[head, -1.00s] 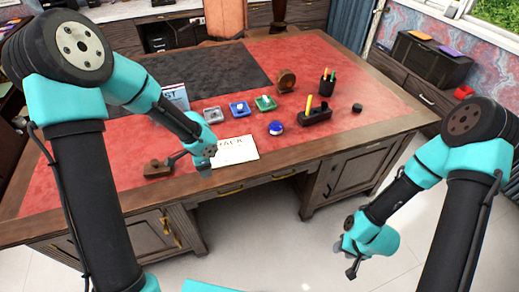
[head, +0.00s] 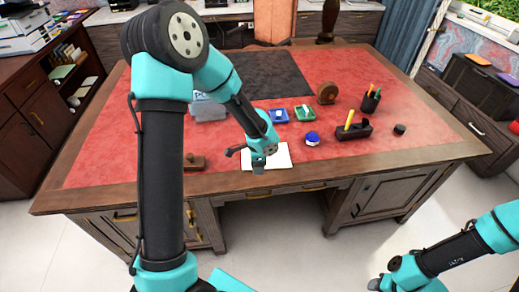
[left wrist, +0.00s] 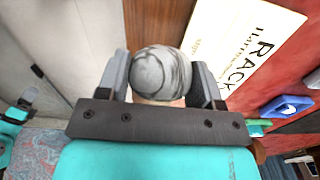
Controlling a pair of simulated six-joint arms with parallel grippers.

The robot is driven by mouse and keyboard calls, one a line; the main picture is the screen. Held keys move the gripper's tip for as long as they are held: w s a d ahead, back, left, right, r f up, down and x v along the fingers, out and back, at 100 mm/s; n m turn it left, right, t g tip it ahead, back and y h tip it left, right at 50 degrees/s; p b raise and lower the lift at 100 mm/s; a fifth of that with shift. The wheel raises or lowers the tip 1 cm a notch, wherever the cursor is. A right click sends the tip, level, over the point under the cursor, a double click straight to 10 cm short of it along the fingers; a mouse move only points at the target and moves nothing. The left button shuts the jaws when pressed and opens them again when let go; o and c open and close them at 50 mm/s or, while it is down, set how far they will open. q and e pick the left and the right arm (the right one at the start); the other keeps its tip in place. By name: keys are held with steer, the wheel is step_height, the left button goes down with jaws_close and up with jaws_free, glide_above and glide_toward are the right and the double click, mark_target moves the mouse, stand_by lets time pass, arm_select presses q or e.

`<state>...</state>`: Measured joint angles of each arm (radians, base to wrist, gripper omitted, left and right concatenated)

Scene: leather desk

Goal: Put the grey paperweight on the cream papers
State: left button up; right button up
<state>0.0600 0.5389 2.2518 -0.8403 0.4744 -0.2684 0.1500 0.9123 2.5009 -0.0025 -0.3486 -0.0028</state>
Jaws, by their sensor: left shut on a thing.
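The grey paperweight (left wrist: 163,72), a marbled ball, is between the fingers of my left gripper (left wrist: 165,78) in the left wrist view. The gripper (head: 258,168) is shut on it. In the head view the gripper overlaps the front left part of the cream papers (head: 282,156); the paperweight cannot be made out there. In the left wrist view the papers (left wrist: 228,40), with dark lettering, lie just right of the paperweight, with the wooden desk edge behind it. My right gripper (head: 377,284) is low at the bottom edge, away from the desk, its fingers unclear.
Blue (head: 278,115) and green (head: 303,114) trays stand behind. A wooden block (head: 195,162) lies left of the papers. A dark holder with a yellow marker (head: 353,130) and a pen cup (head: 371,99) stand right.

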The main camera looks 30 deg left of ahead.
arm_select(q)
steer(key=w+a, duration=0.2)
steer(key=w, duration=0.1)
steer(key=w+a, duration=0.2)
steer(key=w, duration=0.2)
steer(key=w+a+f, duration=0.1)
steer(key=w+a, duration=0.1)
steer(key=w, duration=0.1)
steer(key=shift+w+a, duration=0.15)
steer(key=shift+w, duration=0.1)
steer(key=shift+w+a+f, duration=0.2)
steer(key=shift+w+f, duration=0.1)
steer(key=shift+f, duration=1.55)
steer(key=shift+f, duration=0.15)
steer(key=o, duration=1)
